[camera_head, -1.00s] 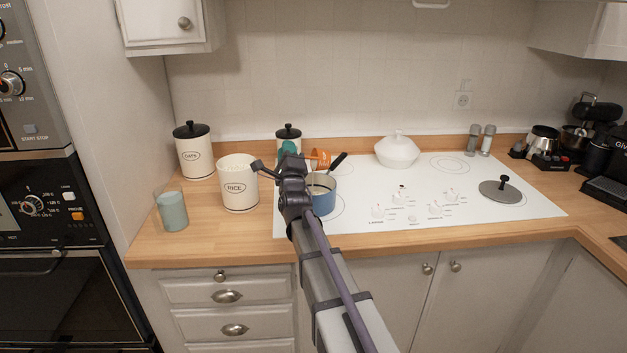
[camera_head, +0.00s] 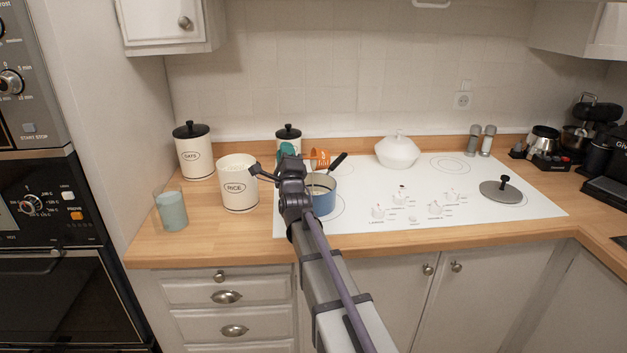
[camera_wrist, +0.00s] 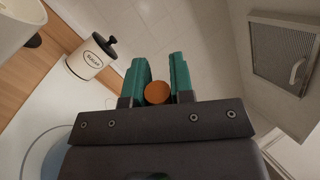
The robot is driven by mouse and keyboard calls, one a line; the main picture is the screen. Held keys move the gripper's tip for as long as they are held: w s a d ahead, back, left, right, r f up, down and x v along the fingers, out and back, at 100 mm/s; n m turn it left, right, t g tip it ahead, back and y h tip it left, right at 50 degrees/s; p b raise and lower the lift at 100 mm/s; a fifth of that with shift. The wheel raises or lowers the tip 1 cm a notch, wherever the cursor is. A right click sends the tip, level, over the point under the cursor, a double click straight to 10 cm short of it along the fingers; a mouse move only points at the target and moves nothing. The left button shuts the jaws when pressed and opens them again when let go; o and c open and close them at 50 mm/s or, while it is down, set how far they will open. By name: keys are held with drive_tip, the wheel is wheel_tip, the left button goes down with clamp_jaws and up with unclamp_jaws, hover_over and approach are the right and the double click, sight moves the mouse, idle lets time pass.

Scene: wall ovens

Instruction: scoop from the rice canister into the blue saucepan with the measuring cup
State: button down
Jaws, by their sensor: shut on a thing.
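My gripper (camera_head: 288,150) has teal fingers and is shut on the orange measuring cup (camera_head: 320,157). In the wrist view, a round orange part of the cup (camera_wrist: 157,93) shows between the fingers. In the head view, the cup is right of the fingers, near the far side of the blue saucepan (camera_head: 325,199) and apparently above its rim. The cup's contents cannot be made out. The saucepan stands on the white hob, its dark handle pointing back right; my arm hides its left side. The open rice canister (camera_head: 239,186) stands left of my gripper, white inside.
A lidded oats canister (camera_head: 194,157) and a glass (camera_head: 172,211) stand left. Another lidded canister (camera_wrist: 91,56) is behind my gripper. A white lidded dish (camera_head: 397,151), shakers (camera_head: 480,140) and a grey lid (camera_head: 500,191) are right. The hob's middle is free.

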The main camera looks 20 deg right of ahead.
sight(324, 156)
drive_tip(key=shift+w+a+f+n+y+b, duration=0.1)
drive_tip(key=shift+a+f+n+y+b, duration=0.15)
drive_tip(key=shift+f+n+y+b, duration=0.35)
drive_tip(key=shift+a+f+n+y+b, duration=0.15)
drive_tip(key=shift+a+n+y, duration=0.2)
drive_tip(key=shift+n, duration=0.6)
drive_tip(key=shift+w+a+f+n+y+b, duration=0.1)
drive_tip(key=shift+a+f+n+y+b, duration=0.1)
drive_tip(key=shift+f+n+y+b, duration=0.4)
idle(1.3)
drive_tip(key=shift+a+f+n+t+y+b, duration=0.15)
drive_tip(key=shift+a+f+n+y+b, duration=0.15)
drive_tip(key=shift+n, duration=0.5)
drive_tip(key=shift+a+f+n+t+y+b, duration=0.15)
drive_tip(key=shift+f+n+y+b, duration=0.15)
drive_tip(key=shift+n, duration=0.45)
idle(0.4)
drive_tip(key=shift+d+r, duration=0.1)
drive_tip(key=shift+r, duration=0.05)
